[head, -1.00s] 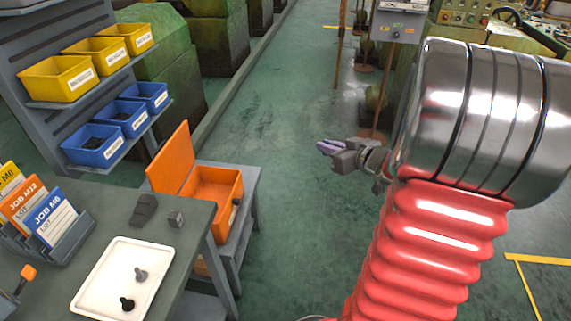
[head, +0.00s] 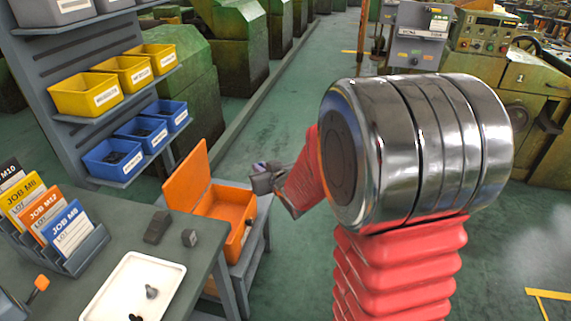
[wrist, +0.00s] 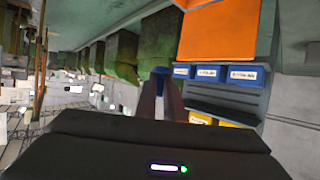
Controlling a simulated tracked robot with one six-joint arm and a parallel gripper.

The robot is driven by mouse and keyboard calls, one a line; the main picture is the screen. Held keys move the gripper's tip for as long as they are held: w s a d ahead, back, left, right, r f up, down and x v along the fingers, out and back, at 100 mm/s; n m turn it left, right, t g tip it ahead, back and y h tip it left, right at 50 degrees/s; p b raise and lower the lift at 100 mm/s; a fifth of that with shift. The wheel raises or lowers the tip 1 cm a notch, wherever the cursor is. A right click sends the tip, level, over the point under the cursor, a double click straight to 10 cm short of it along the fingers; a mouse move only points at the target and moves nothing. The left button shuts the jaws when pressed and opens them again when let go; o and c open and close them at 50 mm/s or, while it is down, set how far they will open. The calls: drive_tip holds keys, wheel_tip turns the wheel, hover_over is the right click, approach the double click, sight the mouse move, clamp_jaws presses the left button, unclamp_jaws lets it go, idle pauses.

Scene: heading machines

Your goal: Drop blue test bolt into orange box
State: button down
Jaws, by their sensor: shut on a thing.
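The orange box (head: 248,213) stands open on a low grey stand beside the bench, its lid (head: 189,177) tilted up at the left. My gripper (head: 258,167) is in the air just right of the box and a little above its rim level in the picture. It is shut on a small bluish thing, which I take for the blue test bolt (wrist: 160,72). Only a little of it shows between the fingers in the wrist view. Part of the orange box (wrist: 220,30) fills the top of the wrist view, which looks upside down.
A white tray (head: 110,300) with a grey bolt and a black bolt lies on the bench. Two dark blocks and a rack of job cards (head: 85,255) are behind it. Blue bins (head: 112,160) and yellow bins hang on a shelf unit. The floor right of the box is open.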

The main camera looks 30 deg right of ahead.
drive_tip(key=a+f, duration=0.2)
drive_tip(key=a, duration=0.8)
drive_tip(key=shift+a+f, duration=0.2)
drive_tip(key=shift+f, duration=0.2)
drive_tip(key=shift+w, duration=0.1)
